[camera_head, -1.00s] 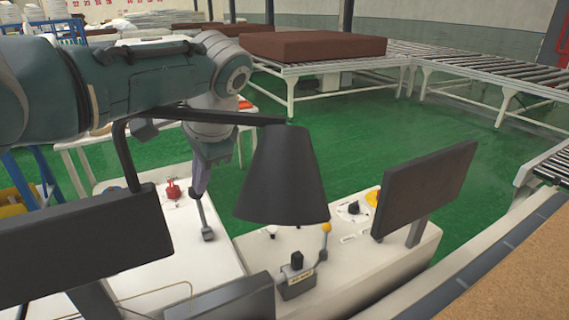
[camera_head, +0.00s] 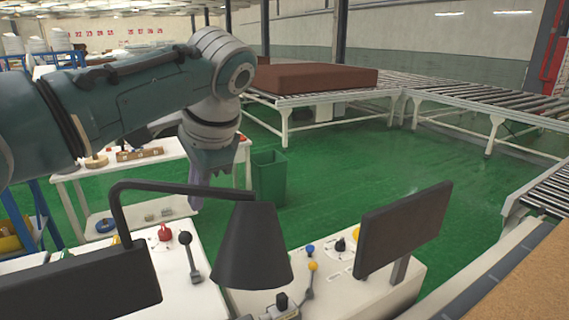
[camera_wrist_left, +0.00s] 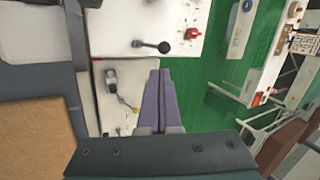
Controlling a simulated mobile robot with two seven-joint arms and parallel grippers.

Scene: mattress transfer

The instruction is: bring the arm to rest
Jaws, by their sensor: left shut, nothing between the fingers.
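My left arm reaches in from the left in the head view, with its gripper (camera_head: 196,196) pointing down near the far edge of the white control console (camera_head: 200,298). In the left wrist view the two purple fingers (camera_wrist_left: 160,75) lie together, shut with nothing between them. A black-knobbed lever (camera_head: 189,256) stands on the console just below the gripper in the head view, apart from it; it also shows in the left wrist view (camera_wrist_left: 152,46). My right gripper is not in view.
A black lamp shade (camera_head: 252,250) and a dark monitor (camera_head: 403,230) rise over the consoles. A red emergency button (camera_head: 165,233) sits near the lever. A white table (camera_head: 100,170) and green bin (camera_head: 270,178) stand behind. A brown mattress (camera_head: 315,76) lies on the roller conveyor (camera_head: 330,95). Green floor is clear beyond.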

